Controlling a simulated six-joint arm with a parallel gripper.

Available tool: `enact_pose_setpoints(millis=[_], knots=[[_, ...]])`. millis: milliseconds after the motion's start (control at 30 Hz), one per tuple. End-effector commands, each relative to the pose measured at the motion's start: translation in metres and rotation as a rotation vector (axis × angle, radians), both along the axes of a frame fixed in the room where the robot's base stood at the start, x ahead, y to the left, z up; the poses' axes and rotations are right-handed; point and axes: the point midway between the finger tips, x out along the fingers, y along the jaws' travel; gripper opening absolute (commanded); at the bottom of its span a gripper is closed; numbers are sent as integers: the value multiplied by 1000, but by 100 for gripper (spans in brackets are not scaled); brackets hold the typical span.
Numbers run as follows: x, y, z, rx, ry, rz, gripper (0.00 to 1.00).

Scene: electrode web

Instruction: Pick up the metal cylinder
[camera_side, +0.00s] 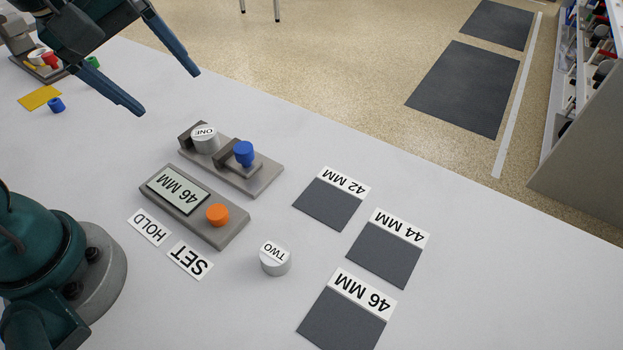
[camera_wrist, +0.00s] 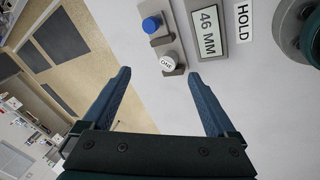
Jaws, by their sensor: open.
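A short metal cylinder marked ONE (camera_side: 205,138) stands in the grey measuring fixture (camera_side: 262,178), between its end block and the slide with the blue knob (camera_side: 243,153). It also shows in the wrist view (camera_wrist: 167,63), ahead of and between my fingertips. A second metal cylinder marked TWO (camera_side: 275,258) stands upright on the white table, right of the display unit. My gripper (camera_side: 170,92) is open and empty, raised above the table at the upper left. In the wrist view my two fingers (camera_wrist: 158,74) are spread wide, with nothing between them.
A display unit (camera_side: 194,205) reading 46 MM has an orange button (camera_side: 217,214). HOLD (camera_side: 149,227) and SET (camera_side: 190,260) labels lie beside it. Dark pads marked 42 MM (camera_side: 328,203), 44 MM (camera_side: 384,254) and 46 MM (camera_side: 342,322) are bare. Small coloured parts (camera_side: 50,60) sit far left.

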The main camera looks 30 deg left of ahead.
Motion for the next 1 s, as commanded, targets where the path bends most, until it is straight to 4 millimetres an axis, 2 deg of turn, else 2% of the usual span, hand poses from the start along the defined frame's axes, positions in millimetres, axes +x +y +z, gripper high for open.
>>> enact_pose_setpoints(millis=[33, 200, 400, 600, 1000], knots=[[12, 4, -5, -40, 34, 105, 92], [46, 20, -26, -151, 127, 450, 92], [73, 40, -68, -206, 246, 732, 92], [78, 52, -104, -198, 345, 797, 92], [73, 54, -149, -191, 386, 811, 92]])
